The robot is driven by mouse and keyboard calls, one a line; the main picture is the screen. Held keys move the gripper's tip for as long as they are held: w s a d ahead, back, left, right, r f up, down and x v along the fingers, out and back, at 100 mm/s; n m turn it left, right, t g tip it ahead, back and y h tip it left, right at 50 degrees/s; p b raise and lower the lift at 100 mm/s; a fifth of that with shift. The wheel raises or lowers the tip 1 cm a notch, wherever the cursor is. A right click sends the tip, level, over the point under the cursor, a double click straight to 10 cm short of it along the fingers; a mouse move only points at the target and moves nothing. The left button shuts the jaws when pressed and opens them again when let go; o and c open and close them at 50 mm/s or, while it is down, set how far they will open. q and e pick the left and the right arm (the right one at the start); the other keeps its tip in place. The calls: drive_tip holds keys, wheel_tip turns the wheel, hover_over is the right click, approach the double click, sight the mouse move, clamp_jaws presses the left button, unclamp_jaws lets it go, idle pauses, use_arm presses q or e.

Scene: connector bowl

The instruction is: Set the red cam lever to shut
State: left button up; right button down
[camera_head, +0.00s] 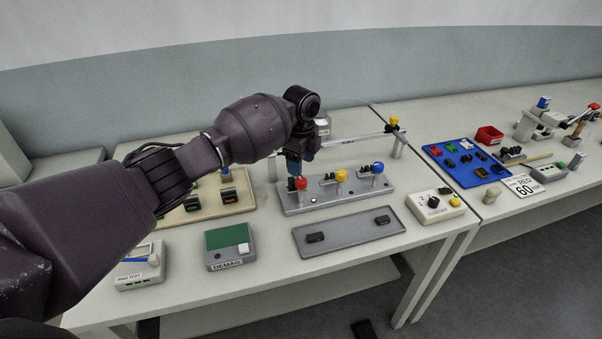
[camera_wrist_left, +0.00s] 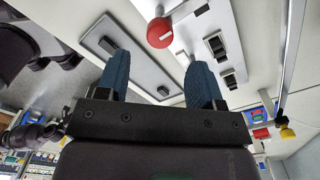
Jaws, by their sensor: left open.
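The red cam lever shows as a round red knob (camera_head: 301,184) at the left end of a grey fixture plate (camera_head: 322,201). In the left wrist view the red knob (camera_wrist_left: 160,32) lies beyond the fingertips, roughly between their lines. My left gripper (camera_head: 299,169) points down just above the knob, its two blue fingers apart and nothing between them. It also shows in the left wrist view (camera_wrist_left: 158,72). The gripper hides part of the red lever in the head view, so I cannot tell its setting. My right gripper is out of view.
A yellow-knobbed lever (camera_head: 341,176) and a blue-knobbed lever (camera_head: 377,168) stand to the right on the same plate. A rail (camera_head: 352,140) runs behind. A grey tray (camera_head: 350,232) lies in front, a beige tray (camera_head: 226,206) left, a dial box (camera_head: 435,205) right.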

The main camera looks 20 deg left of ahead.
use_arm(q)
wheel_tip(320, 180, up, 5)
drive_tip(key=shift+f, duration=0.1)
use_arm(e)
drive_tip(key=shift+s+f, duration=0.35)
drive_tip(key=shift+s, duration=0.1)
